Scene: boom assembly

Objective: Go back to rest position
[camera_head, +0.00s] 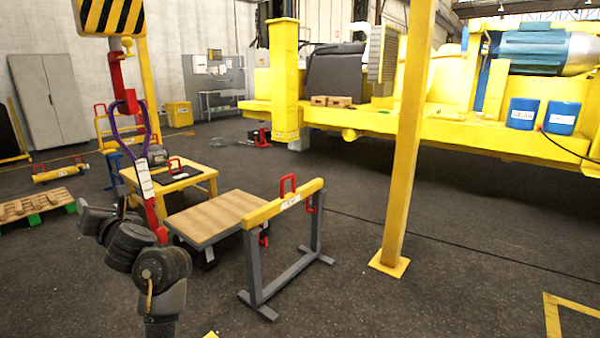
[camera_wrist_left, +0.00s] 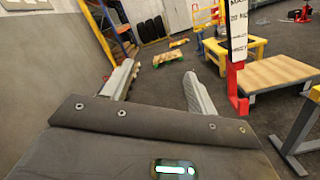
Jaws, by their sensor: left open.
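My left gripper (camera_wrist_left: 158,88) is open in the left wrist view, its two grey fingers spread apart with nothing between them. In the head view my left arm rises from the bottom left and bends left, and its fingers are hard to make out there. A red hanging fixture with a white label strip (camera_head: 145,180) stands just right of my left wrist; it also shows to the right of the fingers in the wrist view (camera_wrist_left: 238,60). My right gripper is in neither view.
A wood-topped cart (camera_head: 215,215) and a yellow-topped grey stand (camera_head: 284,203) are right of my left arm. A yellow post (camera_head: 405,150) stands farther right. A pallet (camera_head: 35,206) lies at left. A yellow hook block (camera_head: 110,18) hangs above.

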